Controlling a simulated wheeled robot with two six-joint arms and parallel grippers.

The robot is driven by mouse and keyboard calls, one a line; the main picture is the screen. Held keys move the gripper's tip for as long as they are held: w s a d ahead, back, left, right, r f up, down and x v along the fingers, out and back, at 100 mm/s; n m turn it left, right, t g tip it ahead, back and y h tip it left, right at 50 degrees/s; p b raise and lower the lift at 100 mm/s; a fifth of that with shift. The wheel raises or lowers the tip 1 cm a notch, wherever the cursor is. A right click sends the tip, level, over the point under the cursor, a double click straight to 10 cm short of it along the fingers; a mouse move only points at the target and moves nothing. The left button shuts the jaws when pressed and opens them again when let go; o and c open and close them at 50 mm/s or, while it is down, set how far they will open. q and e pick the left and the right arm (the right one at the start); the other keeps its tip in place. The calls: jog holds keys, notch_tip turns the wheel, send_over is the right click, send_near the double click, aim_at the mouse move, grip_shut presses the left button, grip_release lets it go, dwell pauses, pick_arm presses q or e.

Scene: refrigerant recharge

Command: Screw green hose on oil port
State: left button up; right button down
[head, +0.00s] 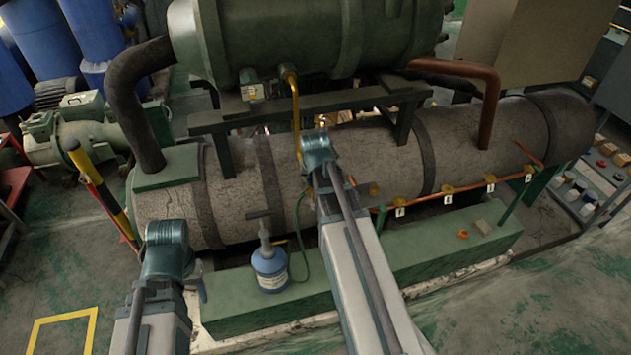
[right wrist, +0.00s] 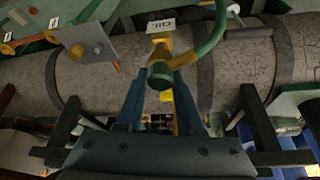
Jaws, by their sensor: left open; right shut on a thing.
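The green hose (head: 302,245) runs up from a blue oil bottle (head: 270,268) with a pump handle and passes behind my right arm. In the right wrist view, the green hose (right wrist: 210,38) curves in from the upper right to a dark green and brass end fitting. My right gripper (right wrist: 160,76) is shut on this fitting. The brass oil port (right wrist: 160,42), beside a white upside-down "OIL" label (right wrist: 167,25), lines up with the fitting and appears to meet it; whether threads are engaged cannot be told. My left gripper (head: 198,284) is open, left of the bottle, mostly hidden by its wrist.
A large grey cylinder (head: 370,160) lies behind the green base ledge (head: 445,245). Several labelled brass ports (head: 447,190) sit along an orange pipe at right. A small metal plate (right wrist: 88,45) stands near the fitting. A yellow-black post (head: 92,180) stands at left.

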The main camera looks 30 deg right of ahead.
jog(key=shift+m, duration=0.3)
jog(key=m+g+h, duration=0.1)
jog(key=m, duration=0.2)
jog(key=shift+s+f+m, duration=0.1)
jog(key=shift+s+m, duration=0.05)
jog(key=shift+m, duration=0.15)
jog(key=m+g, duration=0.1)
jog(key=m, duration=0.2)
jog(key=shift+h, duration=0.4)
jog(key=c, duration=0.9)
grip_release()
jog(key=shift+c, duration=0.2)
jog(key=o, duration=0.5)
jog(key=shift+c, duration=0.2)
